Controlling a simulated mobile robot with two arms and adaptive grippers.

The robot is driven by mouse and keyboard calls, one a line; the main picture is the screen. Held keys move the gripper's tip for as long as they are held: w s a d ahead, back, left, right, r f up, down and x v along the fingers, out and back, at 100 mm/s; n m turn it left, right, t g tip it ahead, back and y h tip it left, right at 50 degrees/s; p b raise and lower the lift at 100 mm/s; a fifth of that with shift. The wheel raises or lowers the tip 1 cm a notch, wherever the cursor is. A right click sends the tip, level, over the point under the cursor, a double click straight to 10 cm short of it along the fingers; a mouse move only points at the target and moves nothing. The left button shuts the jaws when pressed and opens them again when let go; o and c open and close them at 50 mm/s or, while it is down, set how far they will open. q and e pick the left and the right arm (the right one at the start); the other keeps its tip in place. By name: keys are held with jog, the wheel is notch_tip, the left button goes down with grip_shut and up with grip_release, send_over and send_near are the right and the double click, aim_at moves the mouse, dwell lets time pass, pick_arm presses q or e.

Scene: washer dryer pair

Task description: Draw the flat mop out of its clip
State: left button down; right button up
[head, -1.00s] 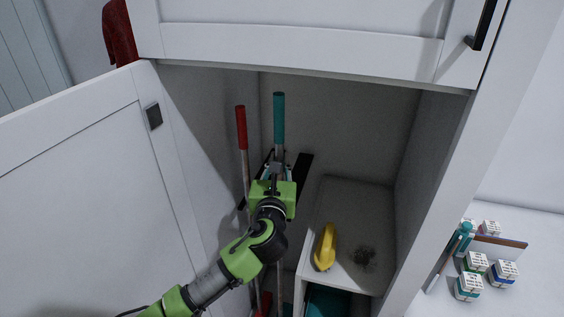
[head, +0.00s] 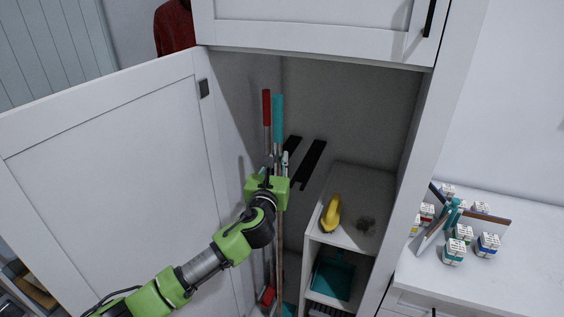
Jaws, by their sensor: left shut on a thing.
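A teal-handled pole (head: 277,118), which I take to be the flat mop, stands in the open tall cabinet. Its lower end is mostly hidden. My left gripper (head: 275,166) is shut on this pole below its teal grip. A red-handled pole (head: 266,108) stands close beside it on the left. Two dark strips on the cabinet wall, a shorter one (head: 292,148) and a longer one (head: 310,163), seem to be the clip mounts. They lie to the right of both poles. The clip jaws are hard to make out behind my gripper. My right gripper is not in view.
The cabinet door (head: 115,165) stands open at left. Inside at right, a low shelf unit (head: 345,178) carries a yellow object (head: 331,213) and a dark bristly thing, with a teal dustpan (head: 334,275) below.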

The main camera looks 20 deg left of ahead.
aim_at(278, 173)
pick_arm(q)
jog(key=shift+s+r, duration=0.1)
jog(key=shift+r, duration=0.15)
jog(key=shift+a+f, duration=0.1)
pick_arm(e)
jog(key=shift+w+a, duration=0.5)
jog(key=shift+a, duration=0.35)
pick_arm(q)
jog(key=shift+f, duration=0.2)
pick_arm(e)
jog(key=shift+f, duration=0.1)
pick_arm(q)
jog(key=shift+f+b, duration=0.65)
jog(key=shift+f, duration=0.05)
jog(key=shift+f+b, duration=1)
jog(key=shift+f, duration=0.55)
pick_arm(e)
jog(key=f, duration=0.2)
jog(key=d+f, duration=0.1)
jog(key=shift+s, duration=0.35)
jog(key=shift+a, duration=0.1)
